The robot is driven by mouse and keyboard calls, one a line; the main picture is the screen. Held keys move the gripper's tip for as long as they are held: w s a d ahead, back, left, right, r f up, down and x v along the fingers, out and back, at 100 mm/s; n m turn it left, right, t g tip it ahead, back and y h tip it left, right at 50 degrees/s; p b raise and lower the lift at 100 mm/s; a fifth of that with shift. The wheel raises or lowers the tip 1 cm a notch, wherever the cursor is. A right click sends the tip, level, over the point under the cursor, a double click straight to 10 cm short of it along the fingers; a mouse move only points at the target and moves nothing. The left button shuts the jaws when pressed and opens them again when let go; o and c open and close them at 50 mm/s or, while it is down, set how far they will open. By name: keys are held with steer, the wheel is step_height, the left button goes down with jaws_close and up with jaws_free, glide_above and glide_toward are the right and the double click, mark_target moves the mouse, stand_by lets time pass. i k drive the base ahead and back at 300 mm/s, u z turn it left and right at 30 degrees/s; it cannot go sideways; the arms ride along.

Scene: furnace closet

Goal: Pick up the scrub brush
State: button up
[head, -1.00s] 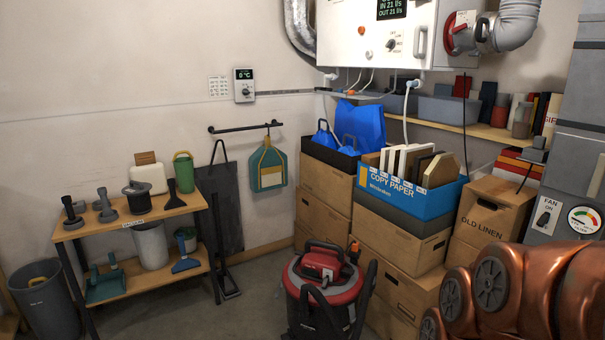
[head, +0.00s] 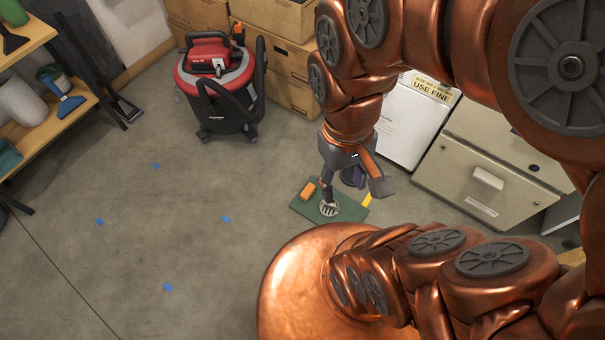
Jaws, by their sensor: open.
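My gripper (head: 354,188) hangs low over a green mat (head: 352,213) on the floor, its jaws open and pointing down. On the mat's left side lies a small orange block (head: 309,191), left of my gripper. A round, pale, slotted piece (head: 330,209) shows just below the left finger. A dark purple thing (head: 353,177) shows partly between the fingers. I cannot tell for sure which of these is the scrub brush. My gripper hides part of the mat, and I cannot tell whether a finger touches anything.
A red and black shop vacuum (head: 221,82) stands at the upper left before cardboard boxes (head: 278,65). A beige cabinet (head: 480,178) and a white panel marked "USE FINE" (head: 409,120) stand close on the right. The floor at left is clear, with blue tape marks (head: 226,219).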

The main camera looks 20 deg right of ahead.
mark_target(305, 194)
steer(key=z, duration=0.75)
steer(key=k, duration=1.55)
steer(key=u, duration=0.75)
